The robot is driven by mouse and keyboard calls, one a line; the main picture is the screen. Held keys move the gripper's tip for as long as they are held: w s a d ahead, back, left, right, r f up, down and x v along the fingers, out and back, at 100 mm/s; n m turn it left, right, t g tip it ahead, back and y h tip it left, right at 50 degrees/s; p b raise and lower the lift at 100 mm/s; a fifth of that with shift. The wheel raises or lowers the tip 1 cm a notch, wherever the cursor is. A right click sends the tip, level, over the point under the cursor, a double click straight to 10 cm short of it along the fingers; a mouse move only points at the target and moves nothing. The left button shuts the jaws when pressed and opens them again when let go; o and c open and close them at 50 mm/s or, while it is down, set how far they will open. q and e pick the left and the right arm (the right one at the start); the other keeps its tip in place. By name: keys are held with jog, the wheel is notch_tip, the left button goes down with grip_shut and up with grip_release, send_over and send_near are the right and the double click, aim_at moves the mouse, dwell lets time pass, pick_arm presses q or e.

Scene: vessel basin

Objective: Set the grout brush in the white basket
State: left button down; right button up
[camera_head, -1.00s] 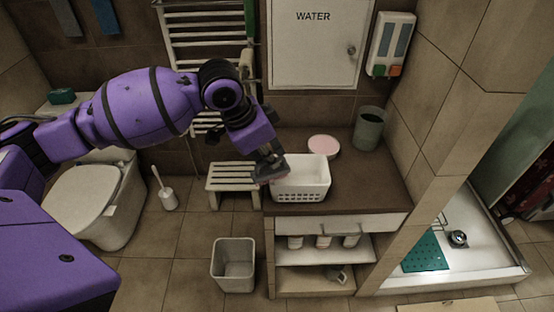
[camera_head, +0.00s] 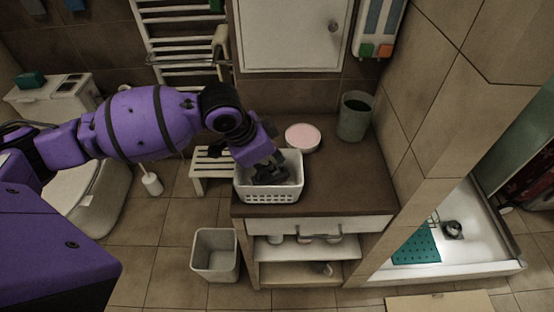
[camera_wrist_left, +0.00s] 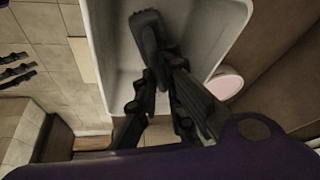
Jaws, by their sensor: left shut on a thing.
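The white basket (camera_head: 268,196) stands on the brown counter, near its left front corner. My left gripper (camera_head: 270,174) reaches down into the basket's opening from the upper left. In the left wrist view the gripper (camera_wrist_left: 166,78) is shut on the grout brush (camera_wrist_left: 149,32), a dark, long piece that lies over the basket's pale inside. The basket's wall (camera_wrist_left: 237,22) shows on the right there. I cannot tell whether the brush touches the basket floor. In the head view the brush is hard to tell from the dark fingers. My right gripper is not in view.
A pink-topped round tub (camera_head: 302,137) stands behind the basket and a grey-green cup (camera_head: 354,117) at the back right. The counter's right part (camera_head: 345,185) is clear. A wooden stool (camera_head: 210,165) and a bin (camera_head: 214,253) stand to the left.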

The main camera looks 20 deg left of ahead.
pick_arm(q)
jog(key=shift+s+a+f, duration=0.1)
jog(key=shift+s+f, duration=0.15)
jog(key=shift+f, duration=0.35)
jog(key=shift+s+a+r, duration=0.1)
jog(key=shift+s+r, duration=0.05)
jog(key=shift+r, duration=0.05)
jog(key=shift+w+f, duration=0.2)
jog(key=shift+w, duration=0.05)
jog(key=c, duration=1.9)
grip_release()
jog(key=shift+o, duration=0.2)
jog(key=shift+r, duration=0.5)
jog(key=p+v, duration=0.1)
jog(key=v, duration=1)
jog(key=shift+s+r, duration=0.15)
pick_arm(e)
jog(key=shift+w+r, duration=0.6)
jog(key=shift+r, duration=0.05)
